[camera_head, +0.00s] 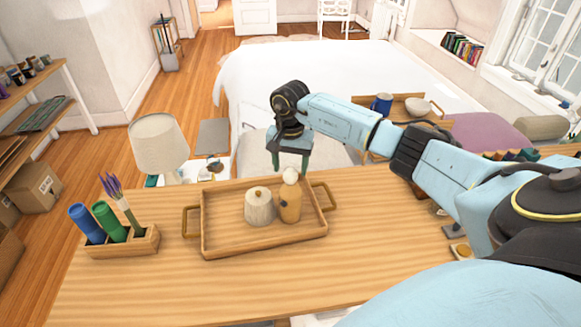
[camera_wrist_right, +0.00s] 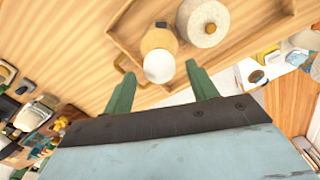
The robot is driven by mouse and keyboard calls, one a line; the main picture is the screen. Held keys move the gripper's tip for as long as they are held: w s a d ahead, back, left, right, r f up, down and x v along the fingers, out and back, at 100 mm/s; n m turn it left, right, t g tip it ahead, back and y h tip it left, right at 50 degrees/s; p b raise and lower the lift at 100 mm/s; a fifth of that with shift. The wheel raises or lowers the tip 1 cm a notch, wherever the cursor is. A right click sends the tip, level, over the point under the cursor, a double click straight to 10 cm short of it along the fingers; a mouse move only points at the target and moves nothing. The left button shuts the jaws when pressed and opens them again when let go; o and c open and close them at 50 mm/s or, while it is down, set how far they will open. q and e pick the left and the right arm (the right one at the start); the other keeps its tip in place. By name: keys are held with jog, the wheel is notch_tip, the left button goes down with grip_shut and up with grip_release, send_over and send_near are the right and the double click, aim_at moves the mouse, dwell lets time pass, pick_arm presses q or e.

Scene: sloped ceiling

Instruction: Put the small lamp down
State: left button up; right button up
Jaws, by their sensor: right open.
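The small lamp (camera_head: 290,204) has a tan wooden body and a white round globe on top. It stands upright in the wooden tray (camera_head: 264,249), to the right of a pale ribbed jar (camera_head: 259,208). My right gripper (camera_head: 289,163) is open, its green fingers just behind and above the lamp's globe in the head view. In the right wrist view the lamp (camera_wrist_right: 159,43) appears just beyond the open fingers (camera_wrist_right: 160,92), its globe toward the gap between them. No grip on it shows. My left gripper is not in view.
A holder (camera_head: 122,246) with blue and green rolls and purple stems stands on the table's left. A larger shaded lamp (camera_head: 158,144) stands behind the table edge. A second tray (camera_head: 409,97) with a blue mug (camera_head: 381,103) and bowl is farther back. The table front is clear.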

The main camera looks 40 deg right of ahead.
notch_tip(320, 180, up, 11)
jog(key=b, duration=0.2)
